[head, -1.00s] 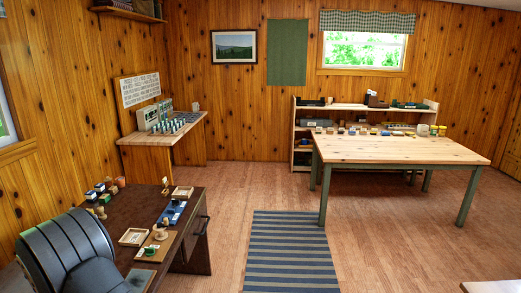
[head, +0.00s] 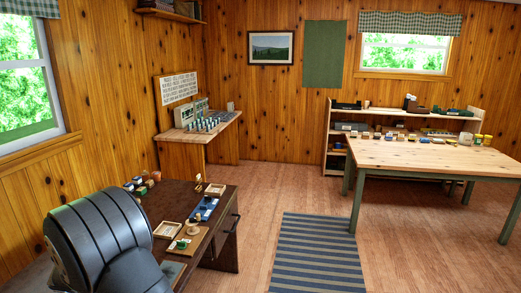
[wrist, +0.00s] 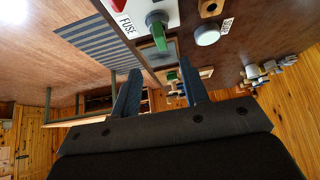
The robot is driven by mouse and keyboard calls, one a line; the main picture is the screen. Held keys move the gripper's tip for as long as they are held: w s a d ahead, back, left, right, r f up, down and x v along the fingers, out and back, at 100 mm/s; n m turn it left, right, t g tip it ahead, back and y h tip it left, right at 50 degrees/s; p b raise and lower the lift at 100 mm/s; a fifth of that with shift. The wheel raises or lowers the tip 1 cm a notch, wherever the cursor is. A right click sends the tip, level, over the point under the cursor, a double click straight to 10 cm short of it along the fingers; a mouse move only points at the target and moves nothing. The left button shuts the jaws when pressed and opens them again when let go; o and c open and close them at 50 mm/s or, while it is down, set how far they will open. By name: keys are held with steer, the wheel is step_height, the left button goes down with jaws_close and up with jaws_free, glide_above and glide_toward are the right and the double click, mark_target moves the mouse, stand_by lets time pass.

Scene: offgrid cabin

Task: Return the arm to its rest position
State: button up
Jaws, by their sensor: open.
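My gripper (wrist: 160,68) shows only in the wrist view, its two dark blue fingers spread apart. I see nothing held between them. My gripper appears above or beside the desk, apart from these items; the exact height is unclear. The head view does not show my gripper.
Small trays (head: 167,230) and blocks lie on the desk. A wooden table (head: 430,155) with small items stands right; a striped rug (head: 315,255) lies on open floor.

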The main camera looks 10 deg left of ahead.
steer(key=x, duration=1.2)
step_height(320, 180, up, 7)
steer(key=shift+r, duration=0.9)
step_height(320, 180, down, 9)
steer(key=shift+s+r, duration=0.1)
steer(key=shift+s, duration=0.05)
steer(key=v, duration=1.2)
